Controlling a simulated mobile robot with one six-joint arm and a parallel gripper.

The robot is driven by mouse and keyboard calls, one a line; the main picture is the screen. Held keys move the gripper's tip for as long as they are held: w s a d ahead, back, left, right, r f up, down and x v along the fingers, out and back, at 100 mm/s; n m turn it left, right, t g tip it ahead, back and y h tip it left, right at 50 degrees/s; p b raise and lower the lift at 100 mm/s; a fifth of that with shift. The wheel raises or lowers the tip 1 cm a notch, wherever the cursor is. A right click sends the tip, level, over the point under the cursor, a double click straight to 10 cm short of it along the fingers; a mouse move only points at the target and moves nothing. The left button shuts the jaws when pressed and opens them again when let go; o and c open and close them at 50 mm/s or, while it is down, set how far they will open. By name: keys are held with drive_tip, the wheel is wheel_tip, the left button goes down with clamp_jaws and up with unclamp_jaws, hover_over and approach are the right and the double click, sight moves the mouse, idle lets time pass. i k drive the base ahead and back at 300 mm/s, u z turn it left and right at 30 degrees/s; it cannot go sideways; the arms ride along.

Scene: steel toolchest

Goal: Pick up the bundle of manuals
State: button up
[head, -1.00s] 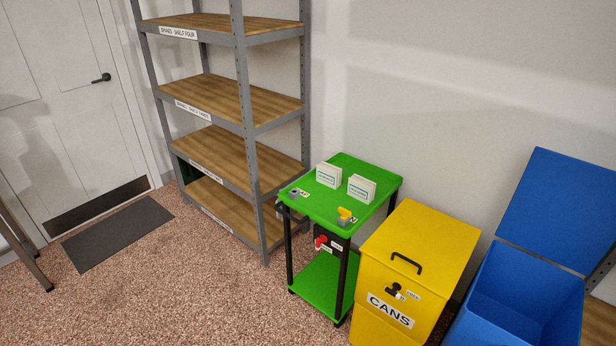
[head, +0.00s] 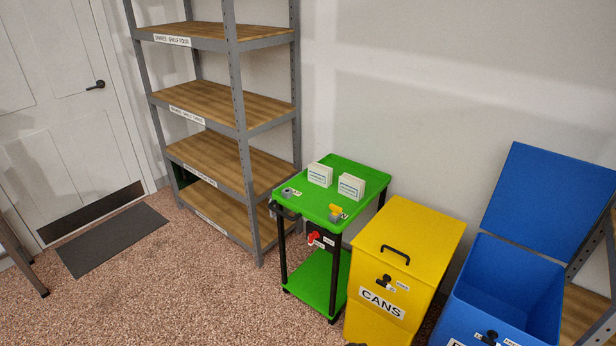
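On the top of a green cart (head: 347,212) stand two small white block-like items with printed faces, a left one (head: 319,175) and a right one (head: 351,187). They stand upright a little apart. I cannot tell whether either is the bundle of manuals, and nothing else in view is clearly that bundle. My gripper is not recognisable in the head view.
A grey shelf rack (head: 243,160) with empty wooden boards stands left of the cart. A yellow CANS bin (head: 430,235) and an open blue bin (head: 480,320) stand to its right. A dark mat (head: 112,240) lies by the white door (head: 60,110). Speckled floor in front is clear.

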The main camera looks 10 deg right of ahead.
sight(320, 175)
drive_tip(key=z, duration=0.15)
drive_tip(key=i, duration=1.05)
drive_tip(key=z, duration=0.75)
drive_tip(key=k, duration=0.2)
drive_tip(key=u, duration=2.9)
